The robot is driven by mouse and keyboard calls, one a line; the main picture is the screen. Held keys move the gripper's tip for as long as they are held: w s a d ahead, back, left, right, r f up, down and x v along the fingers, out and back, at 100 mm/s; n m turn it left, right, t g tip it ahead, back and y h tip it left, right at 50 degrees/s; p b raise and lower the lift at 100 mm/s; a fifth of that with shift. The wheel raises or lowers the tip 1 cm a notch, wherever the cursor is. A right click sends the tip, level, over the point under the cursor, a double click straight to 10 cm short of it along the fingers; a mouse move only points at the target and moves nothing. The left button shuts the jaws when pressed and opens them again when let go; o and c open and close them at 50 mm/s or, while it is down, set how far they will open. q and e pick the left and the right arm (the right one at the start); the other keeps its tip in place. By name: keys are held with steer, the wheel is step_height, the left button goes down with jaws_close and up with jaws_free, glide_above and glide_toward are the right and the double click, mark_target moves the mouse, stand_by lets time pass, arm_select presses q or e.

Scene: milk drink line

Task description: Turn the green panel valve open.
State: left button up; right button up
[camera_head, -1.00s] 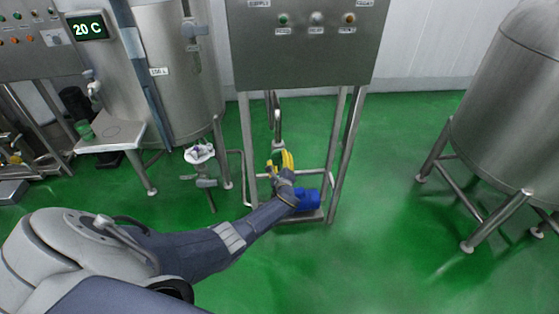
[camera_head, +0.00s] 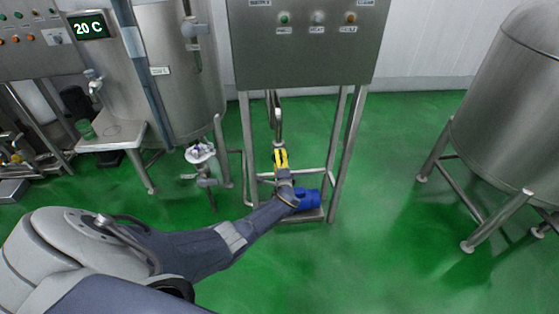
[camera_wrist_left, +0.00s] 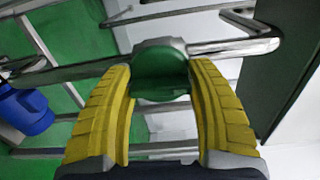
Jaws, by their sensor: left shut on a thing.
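The green valve handle (camera_wrist_left: 160,72) sits on a steel pipe in the left wrist view, between the yellow fingers of my left gripper (camera_wrist_left: 160,95). The fingers touch it from both sides, so the gripper is shut on it. In the head view my left gripper (camera_head: 281,157) is at the lower end of the steel pipe (camera_head: 277,118) below the grey control panel (camera_head: 305,55). There the gripper hides the valve handle. My right gripper is not in view.
A blue motor or pump (camera_head: 307,200) lies on the stand's base beside my left wrist. Steel legs (camera_head: 347,150) of the panel stand flank the gripper. A large tank (camera_head: 510,110) stands at right. The green floor between is clear.

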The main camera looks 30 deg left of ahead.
arm_select(q)
steer(key=shift+a+n, duration=0.1)
steer(key=shift+n, duration=0.3)
steer(key=o, duration=1.2)
steer(key=v, duration=1.2)
